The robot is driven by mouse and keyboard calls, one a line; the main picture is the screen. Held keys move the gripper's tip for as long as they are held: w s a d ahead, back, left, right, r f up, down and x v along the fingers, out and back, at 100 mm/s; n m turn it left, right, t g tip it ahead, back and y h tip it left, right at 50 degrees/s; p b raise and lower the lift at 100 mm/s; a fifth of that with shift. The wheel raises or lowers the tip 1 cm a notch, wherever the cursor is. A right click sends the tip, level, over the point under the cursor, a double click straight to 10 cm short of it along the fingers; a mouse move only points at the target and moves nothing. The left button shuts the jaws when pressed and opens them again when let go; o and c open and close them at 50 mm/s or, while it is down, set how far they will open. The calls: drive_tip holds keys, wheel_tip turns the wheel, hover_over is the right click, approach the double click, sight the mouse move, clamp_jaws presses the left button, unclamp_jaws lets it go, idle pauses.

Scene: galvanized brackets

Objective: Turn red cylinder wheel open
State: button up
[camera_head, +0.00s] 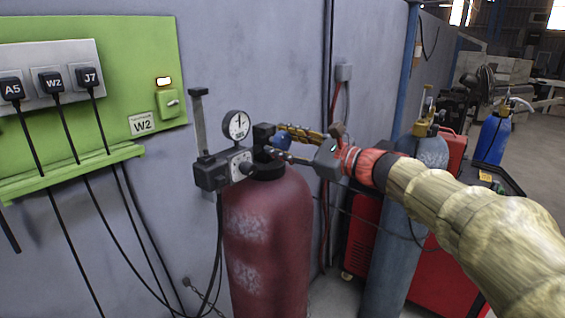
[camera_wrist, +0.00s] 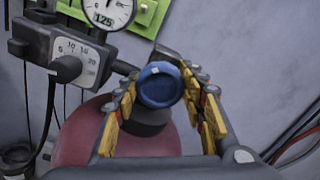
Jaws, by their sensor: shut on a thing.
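The dark red gas cylinder (camera_head: 266,240) stands upright against the grey wall, and its shoulder also shows in the wrist view (camera_wrist: 80,140). At its top is a blue round wheel (camera_head: 282,141), which I see face-on in the wrist view (camera_wrist: 160,85) with a small pale mark near its upper edge. My gripper (camera_head: 290,142) reaches in from the right. Its yellow-padded fingers in the wrist view (camera_wrist: 161,88) lie on both sides of the wheel and are shut on it. The fingers partly hide the wheel in the head view.
A regulator block (camera_head: 222,170) with a round pressure gauge (camera_head: 236,125) sits just left of the wheel. A green wall panel (camera_head: 120,70) with labelled cables hangs at left. A blue-grey cylinder (camera_head: 398,250) and red cabinet (camera_head: 440,270) stand behind my arm at right.

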drive_tip(key=n+b, duration=0.2)
drive_tip(key=b, duration=0.1)
drive_tip(key=n+b, duration=0.2)
drive_tip(key=b, duration=0.2)
drive_tip(key=shift+f+n, duration=0.3)
drive_tip(key=shift+f, duration=0.05)
drive_tip(key=n+b, duration=0.3)
drive_tip(key=b, duration=0.2)
drive_tip(key=shift+n, duration=0.4)
drive_tip(key=n+b, duration=0.3)
drive_tip(key=b, duration=0.1)
drive_tip(key=shift+n, duration=0.3)
drive_tip(key=n+b, duration=0.4)
drive_tip(key=b, duration=0.1)
drive_tip(key=shift+r+n, duration=0.1)
drive_tip(key=shift+n, duration=0.2)
drive_tip(key=o, duration=1.1)
drive_tip(key=shift+r, duration=0.1)
drive_tip(key=shift+o, duration=0.3)
